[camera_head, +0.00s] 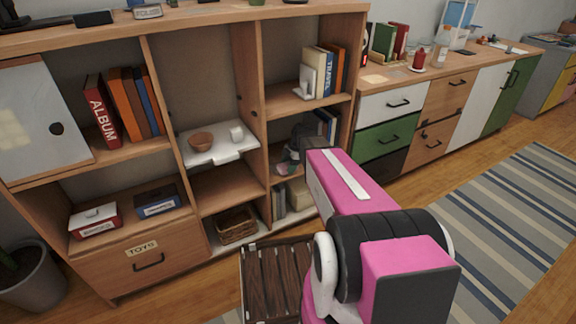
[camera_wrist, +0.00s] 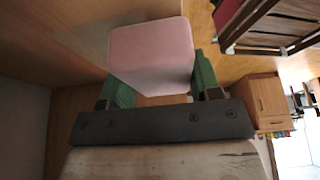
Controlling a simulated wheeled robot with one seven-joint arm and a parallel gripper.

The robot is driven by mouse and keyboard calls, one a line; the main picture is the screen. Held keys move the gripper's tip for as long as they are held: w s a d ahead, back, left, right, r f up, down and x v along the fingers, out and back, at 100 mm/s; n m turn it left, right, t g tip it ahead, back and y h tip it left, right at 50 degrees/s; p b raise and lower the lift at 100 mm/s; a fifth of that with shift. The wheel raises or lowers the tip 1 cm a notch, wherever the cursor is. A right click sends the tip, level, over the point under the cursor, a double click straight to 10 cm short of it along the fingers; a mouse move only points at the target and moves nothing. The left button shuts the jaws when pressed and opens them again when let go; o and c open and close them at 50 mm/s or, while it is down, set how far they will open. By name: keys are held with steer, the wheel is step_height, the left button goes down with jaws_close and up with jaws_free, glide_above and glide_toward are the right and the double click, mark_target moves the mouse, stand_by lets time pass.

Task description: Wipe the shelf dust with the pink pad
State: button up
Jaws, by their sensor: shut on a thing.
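A pink pad (camera_wrist: 150,55) is held between the green fingers of my gripper (camera_wrist: 160,84) in the wrist view. In the head view my arm reaches into the right column of the wooden shelf unit (camera_head: 262,90). My gripper (camera_head: 292,152) is there, small and partly hidden by my arm, inside the compartment below the travel books. A small pinkish patch beside it looks like the pad (camera_head: 285,169). Whether the pad touches the shelf board is unclear. I cannot make out dust on the board.
Books (camera_head: 325,122) stand at the back of that compartment, close to my gripper. A dark slatted table (camera_head: 262,282) stands in front of the unit. A striped rug (camera_head: 510,215) lies to the right.

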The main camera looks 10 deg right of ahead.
steer(key=shift+f, duration=0.95)
stand_by(0.6)
